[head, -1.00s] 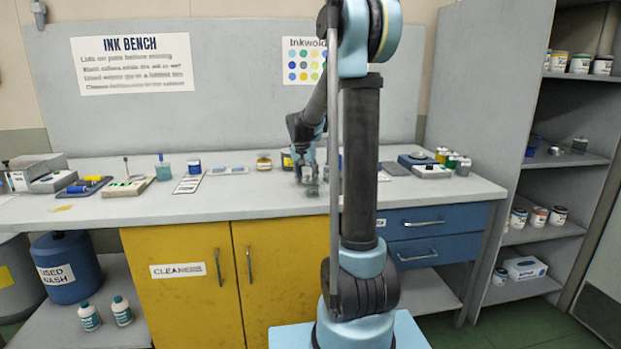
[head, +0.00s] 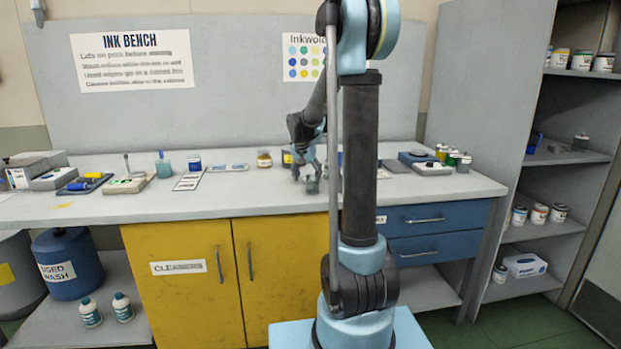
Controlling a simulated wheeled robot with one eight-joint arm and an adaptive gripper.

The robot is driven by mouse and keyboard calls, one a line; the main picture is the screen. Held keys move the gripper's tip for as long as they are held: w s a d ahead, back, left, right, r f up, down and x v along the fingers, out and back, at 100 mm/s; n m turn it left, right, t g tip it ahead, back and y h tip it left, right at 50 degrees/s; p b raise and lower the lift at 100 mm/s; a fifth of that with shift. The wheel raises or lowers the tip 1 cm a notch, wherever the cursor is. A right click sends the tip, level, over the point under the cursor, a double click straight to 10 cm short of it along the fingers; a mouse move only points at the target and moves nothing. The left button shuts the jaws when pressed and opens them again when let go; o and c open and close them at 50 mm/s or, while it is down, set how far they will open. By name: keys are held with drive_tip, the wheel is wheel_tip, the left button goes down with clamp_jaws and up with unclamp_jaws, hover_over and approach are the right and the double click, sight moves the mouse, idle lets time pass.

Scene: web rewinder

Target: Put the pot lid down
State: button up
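My gripper (head: 306,180) is low over the bench top, in front of the small pots, at the middle of the head view. It is small and partly blurred, and I cannot tell whether its fingers hold anything. I cannot make out a separate pot lid at the fingers. An amber pot with a dark top (head: 264,160) stands on the bench to the left of my gripper. A pot with a yellow label (head: 287,160) stands just behind the gripper, partly hidden by it. My arm hides part of the bench to the right.
The bench top (head: 240,200) is clear in front and to the left of my gripper. A blue pot (head: 194,163) and flat cards (head: 188,182) lie further left. Several small pots (head: 452,158) and a scale-like device (head: 432,169) stand at the right.

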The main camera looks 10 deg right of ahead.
drive_tip(key=shift+r, duration=0.6)
drive_tip(key=v, duration=1.1)
drive_tip(key=s+d+n, duration=0.1)
drive_tip(key=s+d, duration=0.1)
drive_tip(key=s, duration=0.8)
drive_tip(key=s+f+n, duration=0.1)
drive_tip(key=s+f, duration=0.5)
drive_tip(key=s, duration=0.3)
drive_tip(key=s+d+f+n+g+y, duration=0.1)
drive_tip(key=s+f+n, duration=0.1)
drive_tip(key=s+f, duration=0.4)
drive_tip(key=s+d+f+n+y, duration=0.1)
drive_tip(key=s+f, duration=0.5)
drive_tip(key=s, duration=0.8)
drive_tip(key=shift+s+f+g, duration=0.2)
drive_tip(key=shift+f+g, duration=0.1)
drive_tip(key=shift+g, duration=0.1)
drive_tip(key=shift+w+f, duration=0.2)
drive_tip(key=shift+w, duration=0.3)
